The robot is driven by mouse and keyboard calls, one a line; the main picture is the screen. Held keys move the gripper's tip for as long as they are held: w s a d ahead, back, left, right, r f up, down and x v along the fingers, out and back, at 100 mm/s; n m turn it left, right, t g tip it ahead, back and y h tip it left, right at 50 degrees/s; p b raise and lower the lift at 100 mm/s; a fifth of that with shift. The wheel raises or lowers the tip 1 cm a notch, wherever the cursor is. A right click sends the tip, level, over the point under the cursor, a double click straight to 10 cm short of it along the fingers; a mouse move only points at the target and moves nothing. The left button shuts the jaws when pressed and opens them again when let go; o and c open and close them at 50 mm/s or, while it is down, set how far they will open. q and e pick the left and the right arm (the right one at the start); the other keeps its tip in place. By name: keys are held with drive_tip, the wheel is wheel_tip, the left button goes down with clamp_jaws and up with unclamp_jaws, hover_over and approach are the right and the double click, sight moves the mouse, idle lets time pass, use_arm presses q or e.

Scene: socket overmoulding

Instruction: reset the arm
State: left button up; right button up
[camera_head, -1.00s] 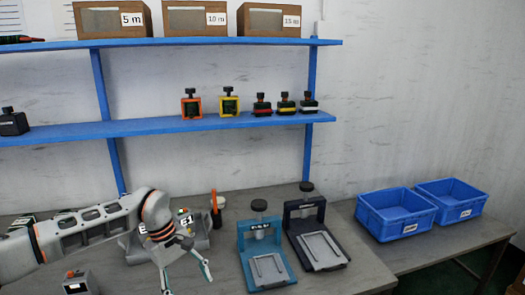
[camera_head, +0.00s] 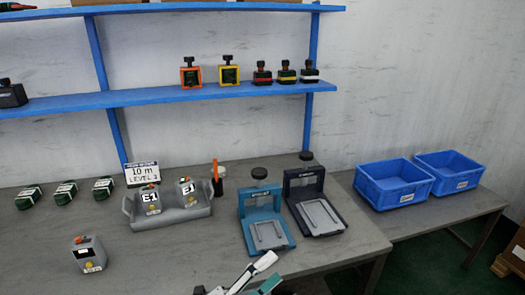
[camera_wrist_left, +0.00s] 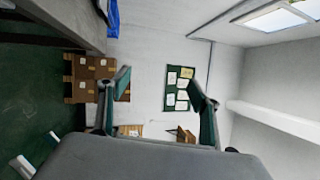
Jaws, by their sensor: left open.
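My left gripper (camera_head: 268,272) is at the bottom edge of the head view, in front of the grey workbench (camera_head: 210,262). Its two fingers, with grey and teal parts, are spread apart with nothing between them. In the left wrist view the open fingers (camera_wrist_left: 160,90) frame a distant wall with a green notice board (camera_wrist_left: 180,88). Most of the left arm is out of the head view. My right gripper is in neither view.
On the bench stand a grey tray (camera_head: 172,215) with E1-labelled units, a teal press (camera_head: 265,222), a dark press (camera_head: 315,207) and a small grey unit (camera_head: 89,255). Blue bins (camera_head: 395,182) stand on the right table.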

use_arm(q)
drive_tip(key=s+a+f+n+g+y, duration=0.1)
drive_tip(key=s+a+f+n+y, duration=0.5)
drive_tip(key=a+f+n, duration=0.5)
drive_tip(key=s+a+f+n+y, duration=0.7)
drive_tip(key=s+a+f+n, duration=0.2)
drive_tip(key=f+n, duration=0.4)
drive_tip(key=shift+a+f+g, duration=0.15)
drive_tip(key=shift+a+g, duration=0.25)
drive_tip(key=shift+a, duration=0.5)
